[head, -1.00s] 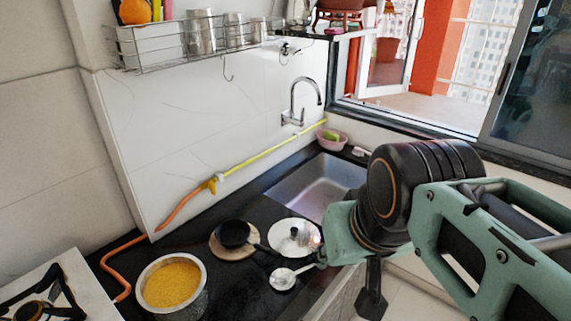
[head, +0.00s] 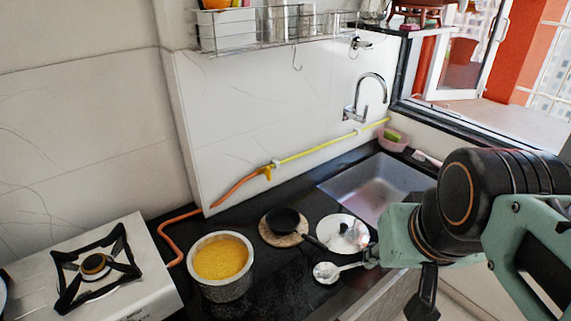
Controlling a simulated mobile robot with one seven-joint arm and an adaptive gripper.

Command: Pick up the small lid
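A round, shiny, pale lid (head: 350,222) lies flat on the black counter in the head view, between the black pan and the sink. My gripper (head: 426,292) is to the right of both, past the counter's front edge, pointing down. Only a dark part of it shows, so its opening and fingertips are unclear.
A pot of yellow grain (head: 221,288) stands to the left, with a gas stove (head: 145,285) beyond it. A small black pan (head: 283,220) sits on a round wooden board (head: 271,237). The sink (head: 375,188) lies behind the lid. A wire rack (head: 270,40) hangs on the wall.

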